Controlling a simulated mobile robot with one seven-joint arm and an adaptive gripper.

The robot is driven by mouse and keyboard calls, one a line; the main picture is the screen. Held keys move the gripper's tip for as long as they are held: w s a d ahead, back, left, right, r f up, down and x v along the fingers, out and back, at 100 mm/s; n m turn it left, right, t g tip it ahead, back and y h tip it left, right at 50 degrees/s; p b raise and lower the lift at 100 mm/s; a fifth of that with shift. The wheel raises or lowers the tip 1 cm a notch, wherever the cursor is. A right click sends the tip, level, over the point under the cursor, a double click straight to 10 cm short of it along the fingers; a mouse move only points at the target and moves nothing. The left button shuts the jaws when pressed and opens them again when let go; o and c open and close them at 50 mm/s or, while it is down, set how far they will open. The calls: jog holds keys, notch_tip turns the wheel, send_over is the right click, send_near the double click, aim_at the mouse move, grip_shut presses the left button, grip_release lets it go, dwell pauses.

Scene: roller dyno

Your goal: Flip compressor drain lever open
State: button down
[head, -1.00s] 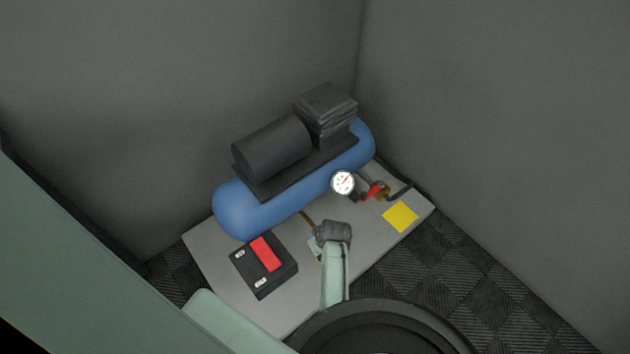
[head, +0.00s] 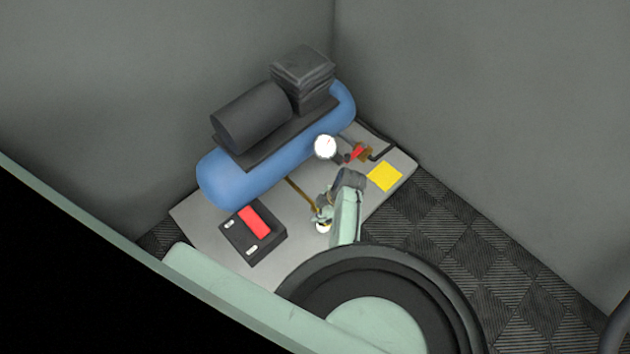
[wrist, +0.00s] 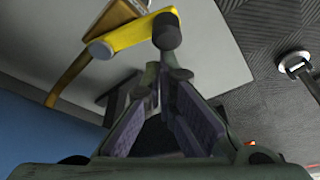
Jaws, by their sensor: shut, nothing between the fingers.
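The drain lever (wrist: 130,36) is a yellow bar with a dark round knob (wrist: 167,30) at its end. It joins a brass valve body (wrist: 112,17) at the top of the wrist view. A brass pipe (head: 299,193) runs from the compressor's blue tank (head: 235,180) to the valve area, which my arm partly hides in the head view. My gripper (wrist: 165,76) is shut and empty. Its fingertips point at the knob, very close to it; I cannot tell whether they touch. In the head view my gripper (head: 326,197) is over the plate by the pipe's end.
The compressor stands on a grey plate (head: 205,228). A black box with a red panel (head: 254,222) lies left of my gripper. A white gauge (head: 325,147), a red-handled valve (head: 356,153) and a yellow square (head: 385,177) are behind and to the right. Grey walls close off the back.

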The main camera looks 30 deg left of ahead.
jog(key=shift+w+d, duration=0.45)
jog(key=shift+d, duration=0.15)
jog(key=shift+w+d, duration=0.1)
dwell(0.5)
notch_tip(320, 180, up, 10)
jog(key=shift+s+a+f, duration=0.2)
jog(key=shift+a+f, duration=0.05)
dwell(0.4)
dwell(0.4)
